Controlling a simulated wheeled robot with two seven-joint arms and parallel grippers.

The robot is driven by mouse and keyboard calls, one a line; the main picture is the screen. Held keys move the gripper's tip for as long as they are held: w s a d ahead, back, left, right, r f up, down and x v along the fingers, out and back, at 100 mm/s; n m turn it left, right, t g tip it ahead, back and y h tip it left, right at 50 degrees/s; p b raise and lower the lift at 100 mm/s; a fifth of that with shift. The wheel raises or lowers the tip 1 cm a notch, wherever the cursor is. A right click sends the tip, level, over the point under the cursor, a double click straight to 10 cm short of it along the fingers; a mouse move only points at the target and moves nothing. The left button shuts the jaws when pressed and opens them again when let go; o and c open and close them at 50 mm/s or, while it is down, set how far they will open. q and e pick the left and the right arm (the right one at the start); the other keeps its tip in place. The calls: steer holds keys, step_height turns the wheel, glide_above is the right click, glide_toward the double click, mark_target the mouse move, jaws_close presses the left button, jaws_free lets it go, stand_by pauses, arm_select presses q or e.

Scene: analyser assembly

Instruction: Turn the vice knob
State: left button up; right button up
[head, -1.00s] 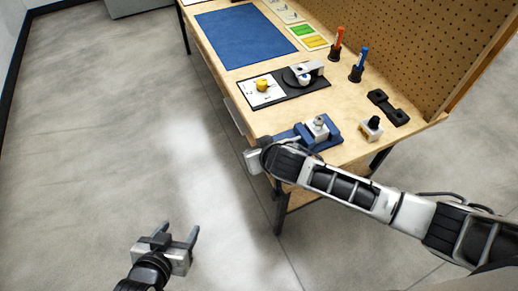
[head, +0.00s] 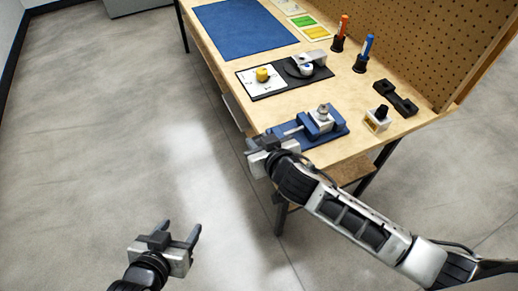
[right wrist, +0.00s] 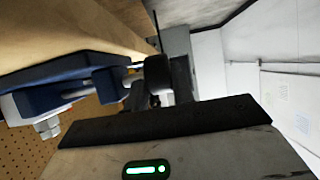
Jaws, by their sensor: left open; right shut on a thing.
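The blue vice (head: 338,130) sits at the near corner of the bench, with a light metal piece (head: 323,110) at its jaws. Its screw rod (head: 292,131) points left over the bench edge towards my right gripper (head: 264,146). That gripper is shut on the dark vice knob (right wrist: 157,73) at the rod's end. The knob is mostly hidden by the gripper in the head view. In the right wrist view the blue vice body (right wrist: 60,82) is at the left. My left gripper (head: 181,231) is open and empty, low over the floor, away from the bench.
Orange (head: 341,30) and blue (head: 366,50) tools stand near the pegboard. Floor left of the bench is clear.

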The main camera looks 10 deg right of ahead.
steer(key=f+t+b, duration=0.1)
steer(key=b, duration=0.3)
steer(key=shift+s+t+y, duration=0.1)
steer(key=shift+t+y, duration=0.2)
steer(key=shift+t, duration=0.1)
steer(key=shift+r+t+b, duration=0.1)
steer(key=shift+t+b, duration=0.3)
steer(key=shift+b, duration=0.65)
arm_select(q)
steer(key=f, duration=0.2)
steer(key=d+f+t+b, duration=0.1)
steer(key=shift+w+d+n+h, duration=0.1)
steer(key=shift+w+n+h, duration=0.3)
arm_select(e)
steer(key=shift+r, duration=0.2)
steer(key=shift+r, duration=0.1)
steer(key=o, duration=0.7)
steer(key=shift+s, duration=0.1)
